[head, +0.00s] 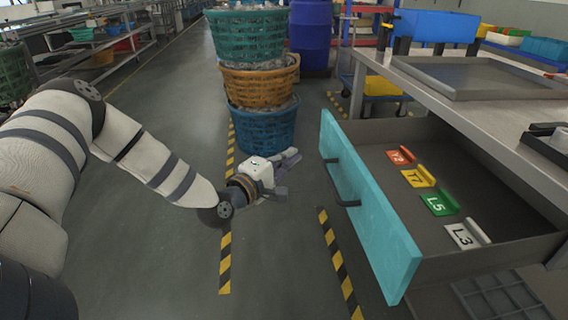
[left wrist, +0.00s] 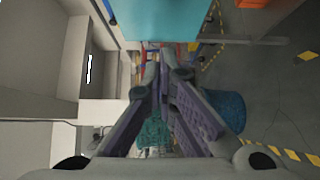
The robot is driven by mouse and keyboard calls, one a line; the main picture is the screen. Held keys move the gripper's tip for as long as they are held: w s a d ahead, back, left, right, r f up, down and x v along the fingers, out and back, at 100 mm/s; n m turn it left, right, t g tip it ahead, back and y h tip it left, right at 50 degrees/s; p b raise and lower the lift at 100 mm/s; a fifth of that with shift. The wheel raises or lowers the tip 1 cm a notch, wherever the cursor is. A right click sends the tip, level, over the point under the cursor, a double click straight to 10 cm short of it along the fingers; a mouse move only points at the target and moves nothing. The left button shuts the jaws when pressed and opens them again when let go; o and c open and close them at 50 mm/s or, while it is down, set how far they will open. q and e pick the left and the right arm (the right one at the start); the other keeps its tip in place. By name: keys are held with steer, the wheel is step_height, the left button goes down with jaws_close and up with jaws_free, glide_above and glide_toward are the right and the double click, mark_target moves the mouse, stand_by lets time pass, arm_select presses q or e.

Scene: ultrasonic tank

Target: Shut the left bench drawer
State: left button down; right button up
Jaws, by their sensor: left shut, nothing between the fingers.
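The bench drawer (head: 365,190) is pulled out from under the workbench, with its teal front facing left and a dark bar handle (head: 342,184) on it. Tags marked in red, yellow, green and white lie inside. My left gripper (head: 287,172) is shut and empty, left of the drawer front and apart from it by a gap. In the left wrist view its fingers (left wrist: 163,70) meet at the tips, and a teal panel (left wrist: 155,18), likely the drawer front, shows at the top. My right gripper is out of view.
Stacked baskets, blue (head: 262,127) at the bottom, stand behind the gripper. The grey workbench (head: 480,100) carries a shallow tray (head: 480,78) above the drawer. A blue barrel (head: 310,35) stands further back. The floor left of the drawer is clear, with yellow-black tape.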

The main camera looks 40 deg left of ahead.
arm_select(q)
steer(key=shift+w+d+b, duration=0.1)
steer(key=shift+w+d, duration=0.25)
steer(key=shift+w, duration=0.85)
steer(key=shift+w+d+b, duration=0.1)
steer(key=shift+w+d, duration=0.3)
steer(key=shift+w, duration=0.75)
steer(key=shift+w+d+b, duration=0.1)
steer(key=shift+w+d, duration=0.25)
steer(key=shift+w, duration=0.85)
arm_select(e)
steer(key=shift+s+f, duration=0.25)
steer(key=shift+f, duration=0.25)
